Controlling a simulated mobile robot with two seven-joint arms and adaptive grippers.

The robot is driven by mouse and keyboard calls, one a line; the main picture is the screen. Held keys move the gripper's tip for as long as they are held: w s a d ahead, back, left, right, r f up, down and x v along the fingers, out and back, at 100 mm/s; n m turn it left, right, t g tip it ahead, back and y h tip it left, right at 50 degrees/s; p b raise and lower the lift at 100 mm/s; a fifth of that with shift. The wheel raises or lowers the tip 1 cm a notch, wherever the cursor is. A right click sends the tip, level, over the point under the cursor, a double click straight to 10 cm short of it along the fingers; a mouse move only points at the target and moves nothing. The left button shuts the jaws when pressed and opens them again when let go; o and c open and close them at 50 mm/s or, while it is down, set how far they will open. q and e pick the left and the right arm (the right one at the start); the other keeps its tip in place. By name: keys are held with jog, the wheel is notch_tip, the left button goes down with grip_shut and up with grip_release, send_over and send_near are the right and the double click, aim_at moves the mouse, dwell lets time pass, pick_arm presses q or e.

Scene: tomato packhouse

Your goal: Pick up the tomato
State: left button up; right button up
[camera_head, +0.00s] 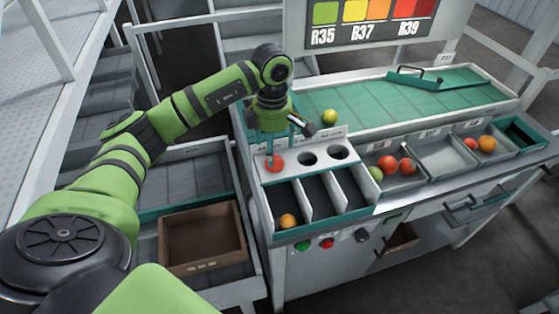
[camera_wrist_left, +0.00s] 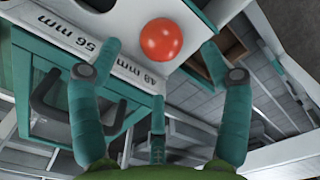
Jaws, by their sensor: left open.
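A red tomato (camera_head: 275,163) sits at the leftmost place of the light sizing plate (camera_head: 322,170), in line with two dark round holes. It also shows in the left wrist view (camera_wrist_left: 162,40), ahead of the fingers and between their tips. My left gripper (camera_head: 284,146) is open and empty, pointing down just above and beside this tomato. I cannot tell whether a finger touches it. A yellow-green tomato (camera_head: 330,117) lies on the green belt behind. My right gripper is not in view.
Below the plate are divided compartments, one with an orange tomato (camera_head: 287,221). Bins to the right hold red tomatoes (camera_head: 407,166), a green one (camera_head: 376,174) and an orange one (camera_head: 487,143). A brown crate (camera_head: 202,265) stands at lower left. The green belt (camera_head: 400,100) is mostly clear.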

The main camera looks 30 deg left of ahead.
aim_at(275, 158)
pick_arm(q)
jog(key=f, duration=0.1)
jog(key=f+p, duration=0.1)
jog(key=f, duration=0.1)
jog(key=shift+s+d+f+p, duration=0.15)
jog(key=shift+d+f+p, duration=0.05)
jog(key=shift+p, duration=0.1)
jog(key=shift+f, duration=0.35)
jog(key=c, duration=0.9)
jog(key=shift+r, duration=0.1)
